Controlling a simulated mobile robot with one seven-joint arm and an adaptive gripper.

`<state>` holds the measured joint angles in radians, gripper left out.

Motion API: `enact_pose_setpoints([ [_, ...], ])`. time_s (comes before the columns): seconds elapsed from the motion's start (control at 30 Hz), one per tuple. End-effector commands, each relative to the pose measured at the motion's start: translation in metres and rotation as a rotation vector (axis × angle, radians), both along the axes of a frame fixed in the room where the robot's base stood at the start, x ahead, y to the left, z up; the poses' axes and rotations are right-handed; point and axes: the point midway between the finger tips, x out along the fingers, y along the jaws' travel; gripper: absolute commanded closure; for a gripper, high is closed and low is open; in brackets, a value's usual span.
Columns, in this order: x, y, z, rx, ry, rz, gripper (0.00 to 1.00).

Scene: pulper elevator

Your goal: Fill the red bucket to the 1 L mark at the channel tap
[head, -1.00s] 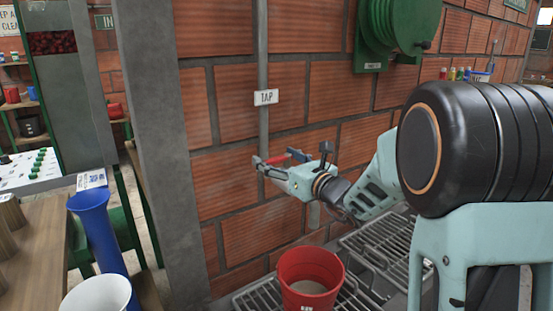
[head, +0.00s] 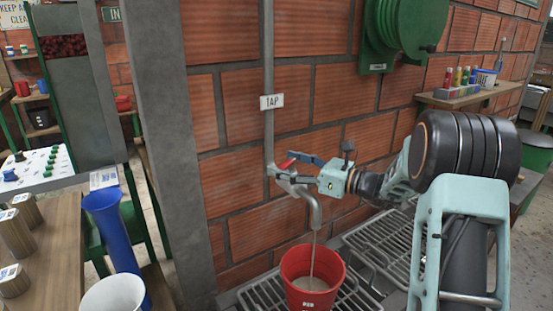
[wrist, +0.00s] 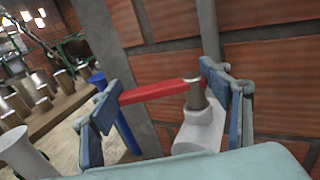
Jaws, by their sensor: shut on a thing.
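The channel tap (head: 314,208) is a grey pipe fitting on the brick wall under a white TAP sign (head: 272,102). A thin stream runs from its spout into the red bucket (head: 297,262). The bucket stands upright on the grating below, with greyish liquid inside; I cannot read its level or marks. My gripper (head: 300,170) is at the tap's red lever (head: 286,163). In the wrist view the lever (wrist: 160,91) spans between the two blue fingers of my gripper (wrist: 165,95), which is shut on it. The bucket is outside the wrist view.
A metal grating (head: 378,243) extends right of the bucket. A blue vessel (head: 110,230) and a white container (head: 113,296) stand at the left by a wooden table (head: 48,262). A concrete post (head: 165,130) rises left of the tap. A green hose reel (head: 405,30) hangs above.

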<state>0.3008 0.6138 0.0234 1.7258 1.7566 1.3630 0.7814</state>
Motion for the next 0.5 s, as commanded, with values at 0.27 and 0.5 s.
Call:
enact_pose_setpoints([
  [0.27,0.0009,-0.0114,0.0004,0.001,-0.001,0.022,0.73],
  [0.5,0.0009,-0.0112,0.0003,0.000,-0.001,0.022,0.73],
])
